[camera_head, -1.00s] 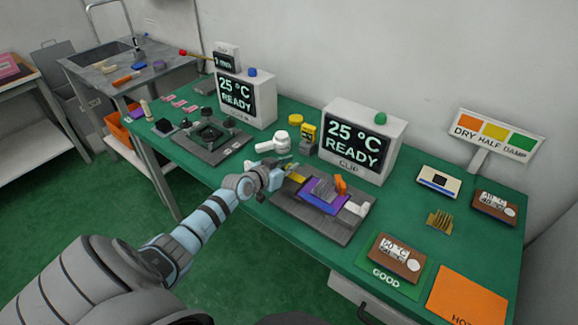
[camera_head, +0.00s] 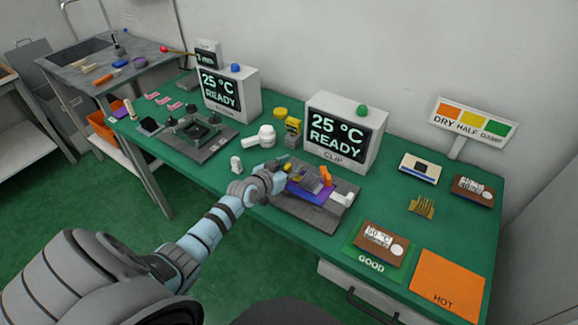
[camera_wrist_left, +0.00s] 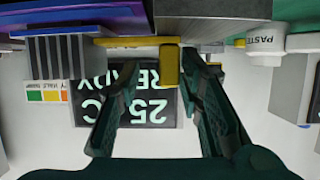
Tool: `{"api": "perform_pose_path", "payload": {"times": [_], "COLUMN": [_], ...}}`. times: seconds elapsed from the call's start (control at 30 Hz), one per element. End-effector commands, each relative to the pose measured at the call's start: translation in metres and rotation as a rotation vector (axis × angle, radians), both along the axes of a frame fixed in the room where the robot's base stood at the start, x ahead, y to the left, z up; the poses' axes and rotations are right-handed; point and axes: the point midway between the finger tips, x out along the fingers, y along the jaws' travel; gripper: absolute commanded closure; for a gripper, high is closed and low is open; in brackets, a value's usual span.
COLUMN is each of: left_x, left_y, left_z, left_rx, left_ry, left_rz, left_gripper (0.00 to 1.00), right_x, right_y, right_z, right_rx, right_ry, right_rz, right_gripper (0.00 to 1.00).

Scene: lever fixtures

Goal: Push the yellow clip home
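The yellow clip (camera_wrist_left: 168,66) shows in the left wrist view as an upright tab joined to a flat bar, beside the grey finned heat sink (camera_wrist_left: 60,55). In the head view only a small yellow patch (camera_head: 288,167) of it shows at my gripper. The purple board (camera_head: 303,190) lies on the dark grey fixture (camera_head: 310,214), with an orange lever (camera_head: 326,176) at the back. My left gripper (camera_wrist_left: 158,72) is open, its fingers on either side of the clip tab. The right finger is closer to the tab; contact cannot be told. My right gripper is not in view.
The CLIP display box (camera_head: 342,132) stands behind the fixture. A white paste jar (camera_head: 267,135) and a yellow-topped item (camera_head: 292,130) stand behind my gripper. A second fixture (camera_head: 195,135) is to the left. The orange HOT mat (camera_head: 448,283) lies at the front right.

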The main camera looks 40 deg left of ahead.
Motion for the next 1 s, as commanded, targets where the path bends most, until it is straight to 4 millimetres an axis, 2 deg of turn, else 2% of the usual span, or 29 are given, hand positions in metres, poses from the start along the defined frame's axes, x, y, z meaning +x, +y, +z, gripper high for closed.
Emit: {"api": "perform_pose_path", "payload": {"times": [0.17,0.27,0.37,0.5,0.6,0.7,1.0], "left_x": [-0.002,-0.013,-0.033,-0.071,-0.093,-0.106,-0.11], "left_y": [0.001,0.001,-0.001,-0.002,-0.003,-0.004,-0.004], "left_z": [0.001,0.004,0.013,0.028,0.037,0.044,0.047], "left_rx": [0.002,0.004,0.008,0.011,0.011,0.008,0.001], "left_ry": [0.0,0.0,0.0,0.003,0.004,0.002,0.0], "left_rz": [0.001,-0.001,-0.004,-0.006,-0.005,-0.003,-0.002], "left_gripper": [0.67,0.67,0.67,0.67,0.67,0.67,0.67], "right_x": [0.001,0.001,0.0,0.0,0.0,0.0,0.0], "right_y": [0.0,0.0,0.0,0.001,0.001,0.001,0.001], "right_z": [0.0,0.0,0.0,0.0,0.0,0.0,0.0], "right_rx": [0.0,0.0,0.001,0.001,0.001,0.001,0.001], "right_ry": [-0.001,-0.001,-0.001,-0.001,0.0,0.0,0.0], "right_rz": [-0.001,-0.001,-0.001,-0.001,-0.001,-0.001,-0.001], "right_gripper": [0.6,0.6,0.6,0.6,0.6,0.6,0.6]}}
